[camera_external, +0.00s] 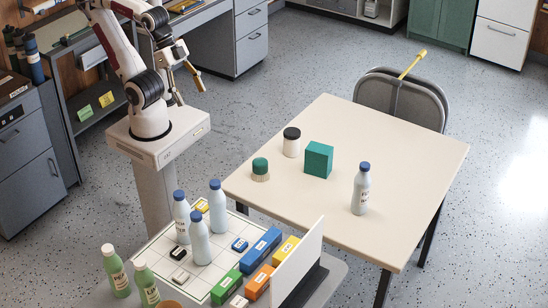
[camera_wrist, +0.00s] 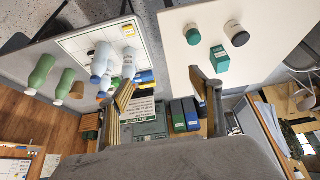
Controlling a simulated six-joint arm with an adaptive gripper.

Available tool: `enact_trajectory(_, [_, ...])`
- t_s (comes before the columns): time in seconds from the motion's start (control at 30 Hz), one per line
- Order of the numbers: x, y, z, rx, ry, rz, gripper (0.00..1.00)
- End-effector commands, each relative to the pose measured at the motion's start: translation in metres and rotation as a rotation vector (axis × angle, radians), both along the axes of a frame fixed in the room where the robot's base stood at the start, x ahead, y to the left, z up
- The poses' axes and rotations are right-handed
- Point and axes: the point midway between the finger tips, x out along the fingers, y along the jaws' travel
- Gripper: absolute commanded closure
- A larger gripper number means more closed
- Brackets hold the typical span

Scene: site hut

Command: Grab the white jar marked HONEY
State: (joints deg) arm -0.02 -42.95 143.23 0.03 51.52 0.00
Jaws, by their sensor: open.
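A white jar with a black lid (camera_external: 291,147) stands upright on the far left part of the cream table (camera_external: 400,160). No HONEY lettering can be read on it. It also shows in the wrist view, top right of centre, as the jar with the dark lid (camera_wrist: 236,34). My gripper (camera_external: 186,87) hangs open and empty beside my base, left of the table and well apart from the jar. In the wrist view the two fingers of my gripper (camera_wrist: 167,93) stand apart with nothing between them.
Near the jar stand a green-lidded jar (camera_external: 261,170) and a teal box (camera_external: 318,160). A blue-capped bottle (camera_external: 361,192) stands farther right. The lower-left bench holds blue-capped bottles (camera_external: 199,238), green bottles (camera_external: 115,271), coloured blocks (camera_external: 260,251) and an upright white panel (camera_external: 298,262).

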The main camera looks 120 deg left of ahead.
Motion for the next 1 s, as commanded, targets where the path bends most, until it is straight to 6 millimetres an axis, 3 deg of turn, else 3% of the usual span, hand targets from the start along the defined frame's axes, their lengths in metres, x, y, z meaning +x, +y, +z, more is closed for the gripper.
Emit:
enact_trajectory(0.17, [0.009, 0.007, 0.001, 0.015, -0.01, 0.012, 0.36])
enact_trajectory(0.37, [0.037, 0.03, 0.003, 0.065, -0.043, 0.047, 0.36])
enact_trajectory(1.0, [0.156, 0.16, 0.001, 0.308, -0.19, 0.117, 0.36])
